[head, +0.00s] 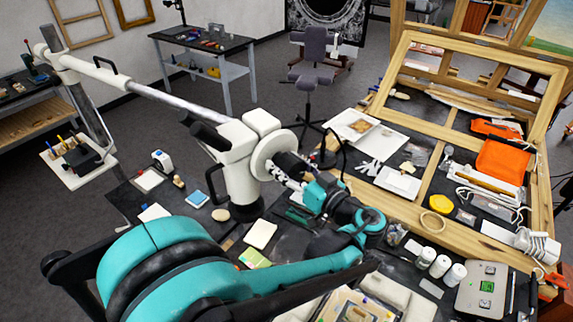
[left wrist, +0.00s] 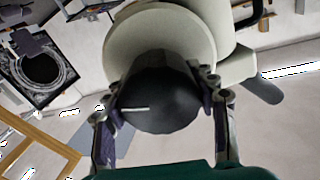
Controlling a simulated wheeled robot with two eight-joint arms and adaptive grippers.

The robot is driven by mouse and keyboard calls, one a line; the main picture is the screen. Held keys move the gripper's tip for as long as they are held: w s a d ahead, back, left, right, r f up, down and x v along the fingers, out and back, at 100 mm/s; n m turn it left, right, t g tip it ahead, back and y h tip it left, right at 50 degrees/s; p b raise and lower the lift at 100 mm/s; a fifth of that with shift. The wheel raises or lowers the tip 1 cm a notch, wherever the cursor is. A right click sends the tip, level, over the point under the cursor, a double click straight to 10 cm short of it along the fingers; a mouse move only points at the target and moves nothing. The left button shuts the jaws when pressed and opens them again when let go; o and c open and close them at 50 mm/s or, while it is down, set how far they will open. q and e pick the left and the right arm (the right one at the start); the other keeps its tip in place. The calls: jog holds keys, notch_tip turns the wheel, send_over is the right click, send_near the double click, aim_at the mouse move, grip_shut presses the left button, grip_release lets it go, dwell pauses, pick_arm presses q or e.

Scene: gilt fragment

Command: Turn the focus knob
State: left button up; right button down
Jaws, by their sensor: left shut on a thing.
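The focus knob (left wrist: 158,92) is black and round with a short white line on its face, in the middle of the left wrist view. It sits in front of a pale round disc (left wrist: 160,30), part of the white microscope head (head: 238,160) in the head view. My left gripper (left wrist: 160,100) has one finger on each side of the knob and is shut on it. In the head view my left gripper (head: 285,177) reaches the disc's right side, and the fingers partly hide the knob (head: 287,162). The white line is nearly level. My right gripper is not in view.
A long metal boom (head: 150,93) carries the microscope head from the left. A dark bench below holds pads and small items. White jars (head: 440,266) stand near my left forearm.

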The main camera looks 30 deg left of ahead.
pick_arm(q)
jog(key=shift+m+b, duration=0.55)
jog(key=shift+m, duration=1.85)
jog(key=o, duration=1.2)
jog(key=shift+c, duration=0.2)
jog(key=v, duration=1.2)
jog(key=shift+a+f, duration=0.1)
